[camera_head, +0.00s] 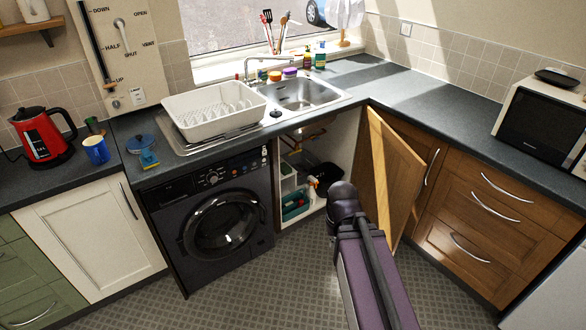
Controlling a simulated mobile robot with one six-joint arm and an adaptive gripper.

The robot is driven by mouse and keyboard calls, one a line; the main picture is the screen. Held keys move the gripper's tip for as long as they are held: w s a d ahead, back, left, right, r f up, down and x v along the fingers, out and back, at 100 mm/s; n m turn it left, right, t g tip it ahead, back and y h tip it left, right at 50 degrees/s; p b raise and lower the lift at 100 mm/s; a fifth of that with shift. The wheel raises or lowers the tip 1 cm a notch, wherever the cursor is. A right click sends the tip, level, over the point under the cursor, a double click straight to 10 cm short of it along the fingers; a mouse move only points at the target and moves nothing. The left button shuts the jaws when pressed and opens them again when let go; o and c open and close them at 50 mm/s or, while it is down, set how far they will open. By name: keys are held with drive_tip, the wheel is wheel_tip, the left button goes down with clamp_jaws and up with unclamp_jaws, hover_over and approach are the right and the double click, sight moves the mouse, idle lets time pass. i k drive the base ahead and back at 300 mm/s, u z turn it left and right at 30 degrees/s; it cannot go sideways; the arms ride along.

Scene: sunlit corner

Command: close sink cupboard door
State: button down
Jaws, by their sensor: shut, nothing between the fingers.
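The sink cupboard door (393,170) is wooden and stands wide open, swung out from the right side of the opening, with its pale inner face showing. The sink cupboard (345,140) under the sink (305,92) is open, with its inside visible. My arm reaches up from the bottom, and its dark rounded joint is in front of the opening, left of the door. A gap shows between that joint and the door's upper part; lower down, my arm hides part of the view. My gripper cannot be made out; it seems hidden beyond the joint.
In the cupboard are a green caddy (295,205) and a dark object (325,175). A black washing machine (220,220) stands to the left. Wooden drawers (480,210) and a microwave (540,125) are at right. Tiled floor (270,295) is clear left of my arm.

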sight(387, 177)
drive_tip(key=z, duration=0.05)
drive_tip(key=i, duration=0.95)
drive_tip(key=u, duration=0.05)
